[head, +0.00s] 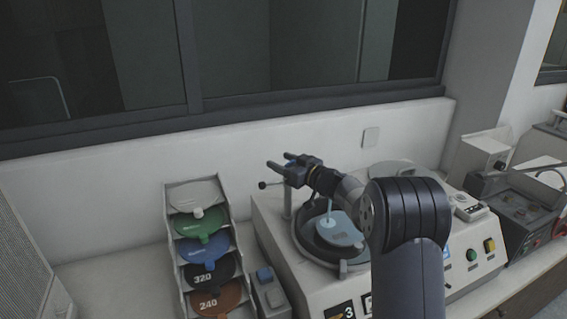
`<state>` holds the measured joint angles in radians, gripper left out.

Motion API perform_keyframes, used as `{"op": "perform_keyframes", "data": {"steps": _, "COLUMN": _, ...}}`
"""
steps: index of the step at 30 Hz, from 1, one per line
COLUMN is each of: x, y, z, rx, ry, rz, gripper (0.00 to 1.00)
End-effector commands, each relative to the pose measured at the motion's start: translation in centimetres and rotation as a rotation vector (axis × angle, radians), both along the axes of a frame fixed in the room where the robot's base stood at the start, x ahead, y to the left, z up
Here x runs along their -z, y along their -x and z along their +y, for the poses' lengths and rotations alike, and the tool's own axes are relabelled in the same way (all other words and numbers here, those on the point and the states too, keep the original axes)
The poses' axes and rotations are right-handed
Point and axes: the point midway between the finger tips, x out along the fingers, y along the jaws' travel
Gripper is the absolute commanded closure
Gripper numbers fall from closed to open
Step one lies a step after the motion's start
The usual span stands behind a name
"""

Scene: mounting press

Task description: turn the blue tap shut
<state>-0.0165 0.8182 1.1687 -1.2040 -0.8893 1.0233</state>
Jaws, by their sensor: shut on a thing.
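The blue tap (290,156) shows only as a small bit of blue beside my gripper, at the top of the grinding machine's post. My gripper (283,170) reaches over the machine from the right and is shut on the tap. The fingers and wrist hide most of the tap, so its handle angle cannot be told. A pale blue stream or spout (328,205) shows below my wrist, above the bowl. A pale blue-grey disc (340,230) lies in the machine's round bowl.
A rack (172,228) of coloured discs stands left of the machine (268,222). Green (471,255) and yellow (489,246) buttons are on the machine's right front. Another instrument (515,205) stands at right. The wall is close behind.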

Motion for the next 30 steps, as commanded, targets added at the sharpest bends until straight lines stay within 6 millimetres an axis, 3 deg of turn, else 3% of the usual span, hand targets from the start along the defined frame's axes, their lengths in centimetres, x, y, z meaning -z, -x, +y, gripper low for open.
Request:
{"op": "perform_keyframes", "data": {"steps": 8, "x": 0.12, "y": -0.01, "z": 0.03, "rx": 0.038, "ry": -0.002, "rz": -0.002, "gripper": 0.68}}
{"op": "perform_keyframes", "data": {"steps": 18, "x": 0.42, "y": -0.30, "z": -0.28, "rx": 0.280, "ry": -0.002, "rz": -0.007, "gripper": 0.68}}
{"op": "perform_keyframes", "data": {"steps": 30, "x": 0.07, "y": -0.44, "z": -0.63, "rx": 0.433, "ry": -0.002, "rz": -0.006, "gripper": 0.68}}
